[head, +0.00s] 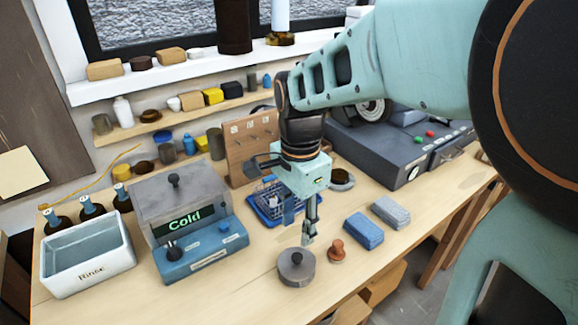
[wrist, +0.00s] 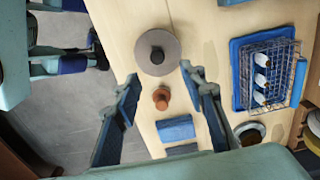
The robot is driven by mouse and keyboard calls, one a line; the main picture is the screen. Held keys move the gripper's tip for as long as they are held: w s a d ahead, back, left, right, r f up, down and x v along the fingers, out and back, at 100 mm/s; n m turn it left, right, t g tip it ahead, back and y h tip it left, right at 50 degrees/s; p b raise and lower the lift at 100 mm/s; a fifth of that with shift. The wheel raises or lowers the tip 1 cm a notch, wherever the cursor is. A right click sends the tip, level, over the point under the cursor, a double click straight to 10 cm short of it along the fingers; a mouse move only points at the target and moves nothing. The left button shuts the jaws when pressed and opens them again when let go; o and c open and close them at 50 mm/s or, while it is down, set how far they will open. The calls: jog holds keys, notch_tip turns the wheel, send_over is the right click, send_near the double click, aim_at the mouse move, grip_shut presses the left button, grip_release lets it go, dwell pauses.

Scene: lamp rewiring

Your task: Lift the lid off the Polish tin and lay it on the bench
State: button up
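A round, flat grey tin (head: 297,270) with a dark knob on its lid stands near the front edge of the bench; I see no label on it. The lid is on it. It also shows from above in the wrist view (wrist: 178,55), just beyond my fingertips. My gripper (head: 308,238) points down over the bench, above and close behind the tin. In the wrist view (wrist: 162,78) its two fingers are spread apart with nothing held between them. A small copper-coloured knobbed piece (head: 337,252) stands right of the tin and shows between the fingers in the wrist view (wrist: 161,98).
A blue block (head: 363,230) and a grey block (head: 390,212) lie to the right. A wire basket on a blue tray (wrist: 235,75) stands behind. The "Cold" unit (head: 205,250) and "Rinse" tub (head: 90,275) are left. Bare bench (head: 235,290) lies left of the tin.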

aim_at(296, 257)
notch_tip(296, 257, down, 3)
jog(key=shift+f, duration=0.2)
jog(key=f, duration=0.4)
jog(key=shift+s+f, duration=0.1)
jog(key=shift+s, duration=0.3)
jog(key=shift+w+f, duration=0.1)
jog(key=shift+f, duration=0.45)
jog(key=c, duration=1)
jog(key=shift+r, duration=0.1)
grip_shut()
